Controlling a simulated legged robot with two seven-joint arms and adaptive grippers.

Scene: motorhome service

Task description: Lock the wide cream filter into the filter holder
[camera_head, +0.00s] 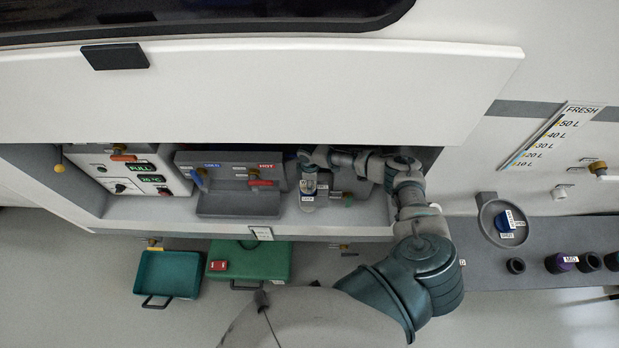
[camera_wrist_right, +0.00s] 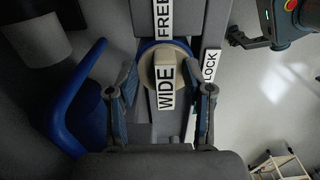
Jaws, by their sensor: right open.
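The wide cream filter (camera_wrist_right: 165,68) shows in the right wrist view as a cream round body with a raised bar labelled WIDE. It sits inside a blue ring on the grey filter holder (camera_wrist_right: 167,22). The bar's WIDE label lines up roughly with the FREE label (camera_wrist_right: 163,14); the LOCK label (camera_wrist_right: 210,66) is to its right. My right gripper (camera_wrist_right: 162,92) is open, with one finger on each side of the bar and visible gaps to it. In the head view my right gripper (camera_head: 309,178) is inside the open locker, over the holder. My left gripper is not in view.
A grey tray with COLD and HOT taps (camera_head: 238,204) stands left of the holder, beside a white panel unit (camera_head: 130,172). A raised white flap (camera_head: 260,90) hangs above. A grey shelf (camera_head: 470,243) at right carries dark caps and a round dish (camera_head: 485,222). Green containers (camera_head: 250,262) sit below.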

